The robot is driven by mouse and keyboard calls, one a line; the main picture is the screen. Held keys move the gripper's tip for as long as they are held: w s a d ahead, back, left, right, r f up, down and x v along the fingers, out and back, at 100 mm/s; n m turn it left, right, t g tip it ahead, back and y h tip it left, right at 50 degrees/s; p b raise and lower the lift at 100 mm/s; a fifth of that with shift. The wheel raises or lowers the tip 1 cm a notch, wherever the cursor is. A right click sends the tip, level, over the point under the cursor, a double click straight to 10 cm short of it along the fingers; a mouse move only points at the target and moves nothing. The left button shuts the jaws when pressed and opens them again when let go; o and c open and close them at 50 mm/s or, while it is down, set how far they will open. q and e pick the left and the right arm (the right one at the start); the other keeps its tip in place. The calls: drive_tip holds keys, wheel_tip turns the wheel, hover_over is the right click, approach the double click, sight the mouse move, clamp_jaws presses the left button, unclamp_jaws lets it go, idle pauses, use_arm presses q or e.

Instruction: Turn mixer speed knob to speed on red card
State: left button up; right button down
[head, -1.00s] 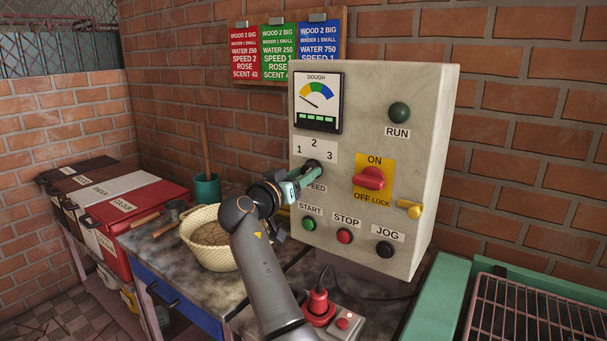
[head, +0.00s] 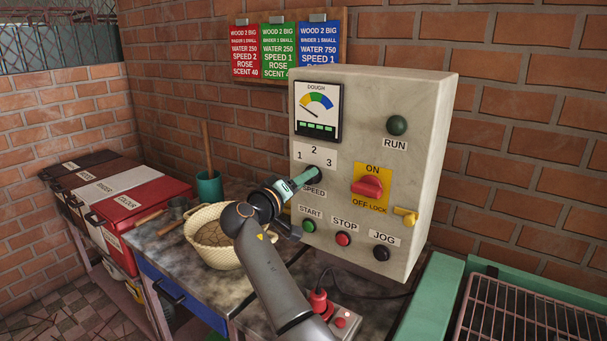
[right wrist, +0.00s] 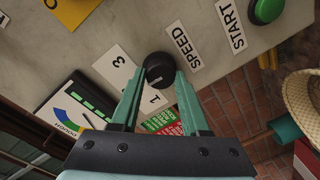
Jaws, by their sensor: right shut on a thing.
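The black speed knob (head: 314,173) is on the grey control box (head: 420,110), below a white plate with 1, 2 and 3. My right gripper (head: 307,177) is shut on the knob. In the right wrist view both green fingers (right wrist: 160,84) stand at either side of the knob (right wrist: 158,68). A small pale mark shows on the knob's face, but I cannot tell for certain which number it points to. The red card (head: 245,52) hangs on the wall board at the left and reads SPEED 2. My left gripper is not in view.
Green (head: 279,52) and blue (head: 318,45) cards hang beside the red one. The red ON/OFF switch (head: 367,188) and the start (head: 309,226), stop (head: 343,239) and jog (head: 381,253) buttons are close to the knob. A woven basket (head: 212,255) stands on the bench.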

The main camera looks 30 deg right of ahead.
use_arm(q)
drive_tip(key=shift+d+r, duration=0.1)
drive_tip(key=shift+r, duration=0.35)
use_arm(e)
drive_tip(key=shift+n, duration=0.4)
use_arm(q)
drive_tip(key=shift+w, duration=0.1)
use_arm(e)
drive_tip(key=shift+c, duration=2)
unclamp_jaws()
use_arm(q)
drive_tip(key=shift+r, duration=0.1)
use_arm(e)
drive_tip(key=shift+a, duration=0.1)
